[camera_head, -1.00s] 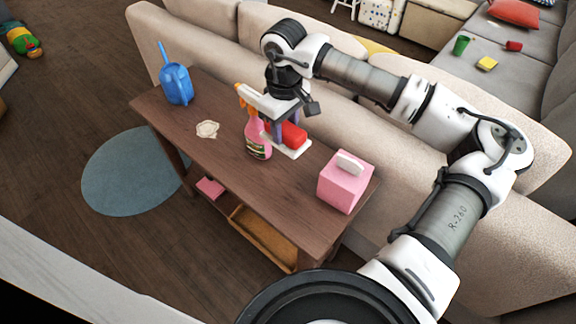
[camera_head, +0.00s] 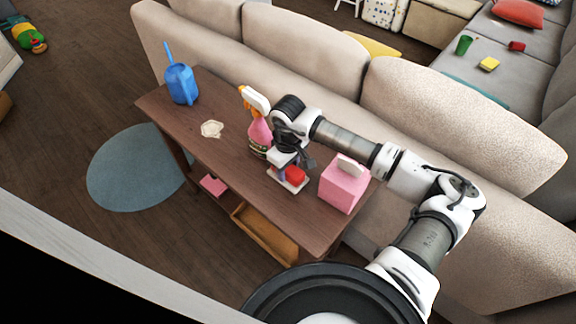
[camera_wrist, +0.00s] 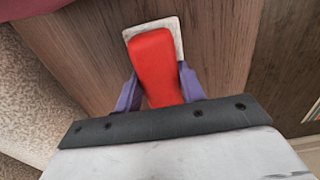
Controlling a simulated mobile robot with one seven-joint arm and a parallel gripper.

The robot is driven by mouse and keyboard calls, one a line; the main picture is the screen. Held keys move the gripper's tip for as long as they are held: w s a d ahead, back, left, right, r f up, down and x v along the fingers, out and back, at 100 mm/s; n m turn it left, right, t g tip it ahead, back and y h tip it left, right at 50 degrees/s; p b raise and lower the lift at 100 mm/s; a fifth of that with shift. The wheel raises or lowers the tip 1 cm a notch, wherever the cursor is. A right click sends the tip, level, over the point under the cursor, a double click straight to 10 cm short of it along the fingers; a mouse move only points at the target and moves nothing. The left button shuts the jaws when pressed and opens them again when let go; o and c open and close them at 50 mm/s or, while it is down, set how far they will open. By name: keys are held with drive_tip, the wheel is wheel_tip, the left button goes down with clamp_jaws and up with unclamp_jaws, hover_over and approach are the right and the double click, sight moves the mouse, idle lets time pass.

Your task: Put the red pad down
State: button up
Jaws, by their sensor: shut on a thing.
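The red pad (camera_head: 294,174) has a red grip on a pale flat base. In the head view it is at the table, between the pink spray bottle (camera_head: 259,137) and the pink tissue box (camera_head: 343,184). My gripper (camera_head: 286,172) is above it, with its purple fingers on either side of the red grip. In the wrist view the red pad (camera_wrist: 154,62) is between the two fingers of my gripper (camera_wrist: 158,92), its pale base beyond. The base looks close to the wooden tabletop; I cannot tell whether it touches.
The brown table (camera_head: 222,150) also bears a blue watering can (camera_head: 180,84) and a cream, flat item (camera_head: 212,129). A beige sofa (camera_head: 300,80) runs behind it. The tabletop is bare between the watering can and the cream item.

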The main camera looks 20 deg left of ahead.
drive_tip(key=shift+f, duration=0.15)
drive_tip(key=o, duration=0.9)
